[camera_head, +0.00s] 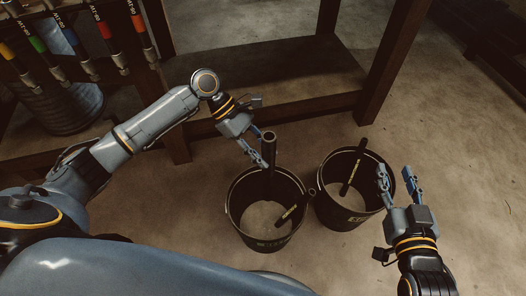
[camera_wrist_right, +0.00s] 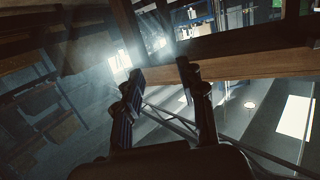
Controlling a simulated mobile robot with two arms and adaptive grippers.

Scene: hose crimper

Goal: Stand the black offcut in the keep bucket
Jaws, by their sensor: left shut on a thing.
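A black offcut (camera_head: 268,151), a short dark tube, is upright in my left gripper (camera_head: 257,157), which is shut on it. Its lower end overlaps the far rim of the left bucket (camera_head: 238,222); I cannot tell whether it is inside or above. A second black bucket (camera_head: 332,209) stands to the right. Both have small labels too blurred to read, so I cannot tell which is the keep bucket. My right gripper (camera_head: 396,173) is open and empty by the right bucket's right side. Its parted fingers also show in the right wrist view (camera_wrist_right: 160,75).
A dark piece with yellow print (camera_head: 291,212) leans on the left bucket's right rim. Another (camera_head: 351,173) leans in the right bucket. A wooden bench (camera_head: 300,75) stands behind, with several colour-banded hoses (camera_head: 103,30) at upper left. The floor at right is clear.

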